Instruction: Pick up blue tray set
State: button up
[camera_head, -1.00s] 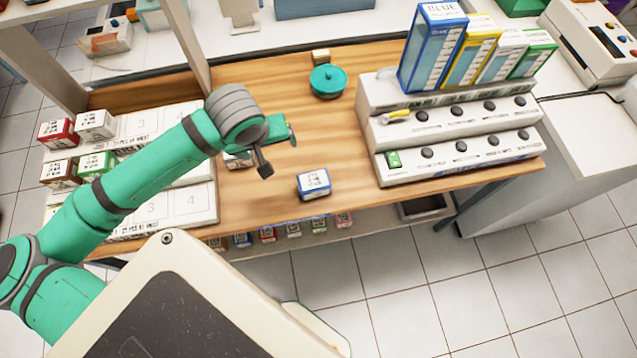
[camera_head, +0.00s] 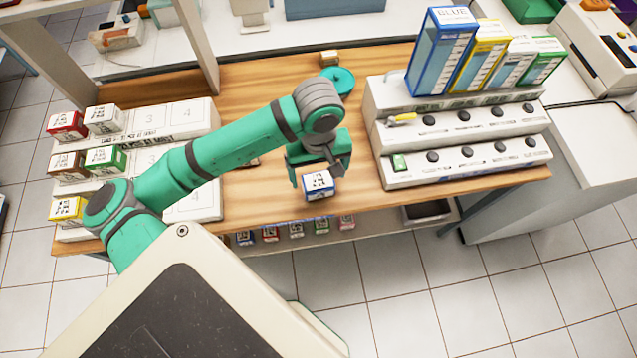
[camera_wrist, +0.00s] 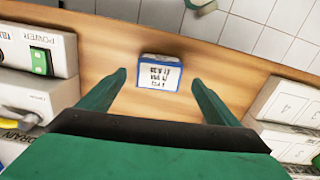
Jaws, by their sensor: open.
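The blue tray set is a small white-topped box with blue sides and a dark printed code (camera_head: 318,187). It sits on the wooden table near its front edge. In the wrist view the box (camera_wrist: 160,74) lies ahead of and between the two green fingers, with bare wood around it. My gripper (camera_head: 319,176) is open and empty, just above and behind the box in the head view. It also shows in the wrist view (camera_wrist: 158,82), its fingers apart on either side and not visibly touching the box.
A white stepped panel with black knobs (camera_head: 470,140) stands right of the box, with upright blue, yellow, white and green boxes on top. A numbered white rack (camera_head: 185,125) with small boxes stands left. A teal round object (camera_head: 341,80) is behind my arm.

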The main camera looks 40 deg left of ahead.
aim_at(318, 181)
jog(key=shift+w+a+f, duration=0.1)
jog(key=shift+w+f, duration=0.05)
jog(key=shift+f, duration=2.4)
jog(key=c, duration=1.3)
